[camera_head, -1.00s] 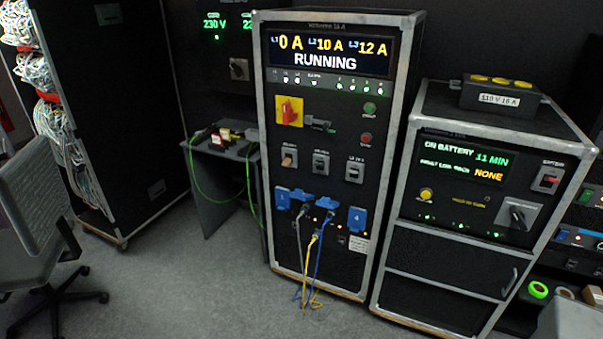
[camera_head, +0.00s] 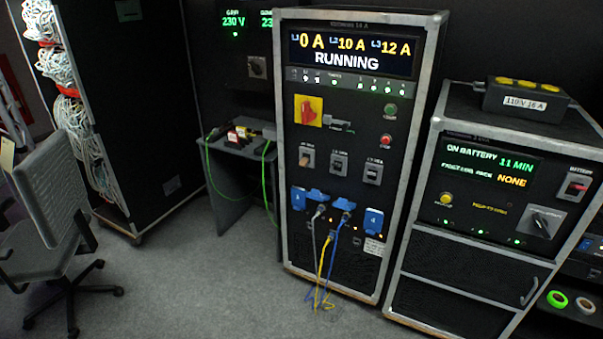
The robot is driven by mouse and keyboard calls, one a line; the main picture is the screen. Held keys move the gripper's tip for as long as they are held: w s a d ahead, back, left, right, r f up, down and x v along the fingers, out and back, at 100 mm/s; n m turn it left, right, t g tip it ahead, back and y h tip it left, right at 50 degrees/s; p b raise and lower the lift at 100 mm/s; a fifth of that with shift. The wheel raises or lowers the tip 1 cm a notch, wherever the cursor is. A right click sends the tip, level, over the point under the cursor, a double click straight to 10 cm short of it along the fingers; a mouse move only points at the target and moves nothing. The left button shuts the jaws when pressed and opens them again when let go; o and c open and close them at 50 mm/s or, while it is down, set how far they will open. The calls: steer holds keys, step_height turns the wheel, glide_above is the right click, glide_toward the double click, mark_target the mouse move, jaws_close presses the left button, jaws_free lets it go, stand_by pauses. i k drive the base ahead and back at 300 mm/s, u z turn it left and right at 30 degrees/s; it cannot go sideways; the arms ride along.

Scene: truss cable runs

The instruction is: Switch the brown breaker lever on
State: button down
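The brown breaker lever (camera_head: 305,159) is on the front of the tall black flight-case rack (camera_head: 292,239). It is the leftmost of three breakers in a row below the red-and-yellow rotary switch (camera_head: 308,111). The other two breakers, the middle one (camera_head: 339,163) and the right one (camera_head: 373,171), look dark. The brown lever is too small here to tell its position surely. The rack's display (camera_head: 351,53) reads L1 0 A, L2 10 A, L3 12 A and RUNNING. My gripper is not in view.
A shorter rack (camera_head: 470,241) stands at right, its screen reading ON BATTERY 11 MIN. Blue, yellow and grey cables (camera_head: 326,258) hang from the tall rack's sockets to the floor. An office chair (camera_head: 58,205) is at left. Grey floor (camera_head: 190,290) in front is clear.

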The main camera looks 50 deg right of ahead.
mark_target(303, 163)
steer(key=u, duration=0.05)
steer(key=i, duration=1)
steer(key=z, duration=0.05)
